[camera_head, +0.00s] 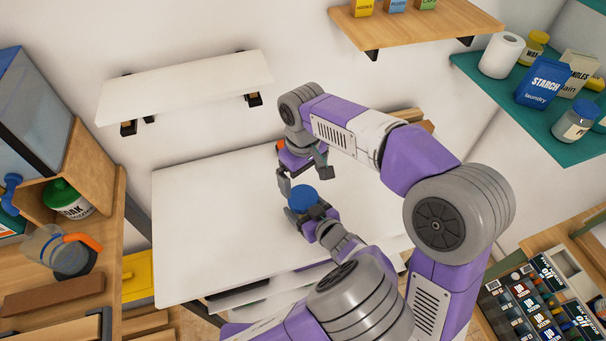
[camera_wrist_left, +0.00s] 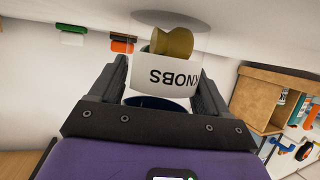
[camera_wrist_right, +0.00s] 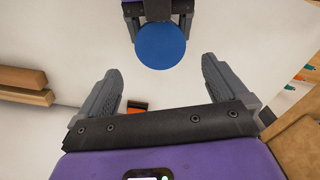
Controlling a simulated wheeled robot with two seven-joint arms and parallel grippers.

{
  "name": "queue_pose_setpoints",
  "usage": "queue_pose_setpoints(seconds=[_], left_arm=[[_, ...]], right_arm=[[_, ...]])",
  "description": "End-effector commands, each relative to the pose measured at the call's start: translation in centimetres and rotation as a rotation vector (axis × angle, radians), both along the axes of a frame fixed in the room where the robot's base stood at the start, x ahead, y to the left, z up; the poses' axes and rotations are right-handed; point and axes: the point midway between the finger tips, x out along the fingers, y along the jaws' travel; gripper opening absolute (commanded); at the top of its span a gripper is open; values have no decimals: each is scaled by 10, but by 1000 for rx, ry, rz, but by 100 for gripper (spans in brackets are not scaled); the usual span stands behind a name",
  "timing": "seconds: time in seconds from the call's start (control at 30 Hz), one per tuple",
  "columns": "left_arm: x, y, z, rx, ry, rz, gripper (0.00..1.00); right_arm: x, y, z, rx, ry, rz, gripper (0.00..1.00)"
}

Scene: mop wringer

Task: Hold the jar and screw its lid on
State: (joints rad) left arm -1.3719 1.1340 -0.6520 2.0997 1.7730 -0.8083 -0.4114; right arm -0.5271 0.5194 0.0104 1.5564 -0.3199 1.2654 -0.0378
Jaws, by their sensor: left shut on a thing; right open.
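A jar with a "KNOBS" label (camera_wrist_left: 166,76) shows in the left wrist view between the fingers of my left gripper (camera_head: 312,212), which is shut on it. Brass-coloured contents show beyond the label. A round blue lid (camera_head: 303,199) sits at the jar's top in the head view; its top also shows in the right wrist view (camera_wrist_right: 161,46). How tightly it sits on the jar cannot be told. My right gripper (camera_head: 303,178) is open and empty, just behind and above the lid in the head view, with its fingers apart from it.
The white table (camera_head: 215,215) is mostly bare around the jar. A white wall shelf (camera_head: 185,88) hangs behind it. A teal shelf (camera_head: 478,75) with bottles and boxes is at the right. A wooden unit (camera_head: 95,165) with containers stands at the left.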

Motion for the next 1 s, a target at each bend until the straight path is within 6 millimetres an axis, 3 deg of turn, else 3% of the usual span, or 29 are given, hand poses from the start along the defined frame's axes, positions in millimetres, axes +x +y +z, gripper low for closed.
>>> queue_pose_setpoints(seconds=[0.27,0.7,1.0], left_arm=[[0,0,0,1,-1,0,0],[0,0,0,1,-1,0,0],[0,0,0,1,-1,0,0]], right_arm=[[0,0,-3,-1,1,3,100],[0,0,-64,-3,3,4,100],[0,0,-81,-1,1,4,100]])
